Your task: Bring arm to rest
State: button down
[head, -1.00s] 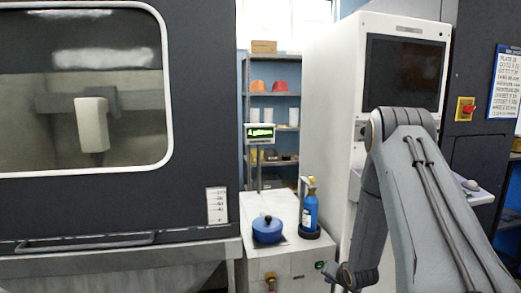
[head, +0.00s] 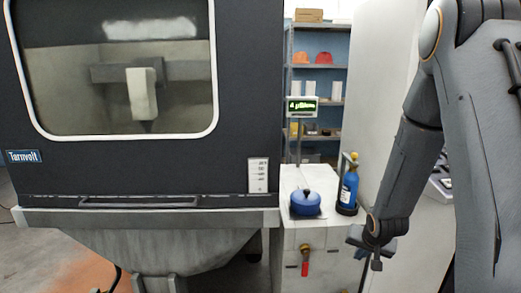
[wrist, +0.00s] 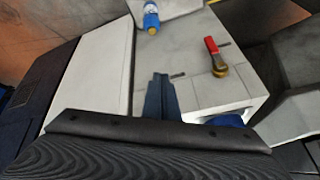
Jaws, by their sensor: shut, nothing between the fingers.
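My arm (head: 470,130) fills the right side of the head view, its forearm hanging down. My gripper (head: 376,264) hangs at the arm's lower end, in front of the white cabinet's right part in the picture. In the wrist view my gripper (wrist: 160,78) shows as two narrow dark fingers together, with nothing held. The bottle also shows in the wrist view (wrist: 151,20).
A dark machine (head: 245,100) with a large window and front handle stands left. A red-handled valve (head: 305,262) sticks out of the cabinet front. A lit display (head: 302,106) stands behind the pot, before a shelf rack (head: 318,70). Open floor (head: 60,262) lies at lower left.

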jog(key=s+a+r+n+g, duration=0.1)
jog(key=s+a+r, duration=0.3)
jog(key=s, duration=0.4)
jog(key=s+a+r+n+g, duration=0.2)
jog(key=s+a+r, duration=0.2)
jog(key=s, duration=0.3)
jog(key=s+a+r+n+g, duration=0.2)
jog(key=s+a+r, duration=0.2)
jog(key=s, duration=0.4)
jog(key=shift+s+a+g+y, duration=0.3)
jog(key=shift+a+y, duration=0.1)
jog(key=shift+a, duration=0.25)
jog(key=shift+r, duration=0.1)
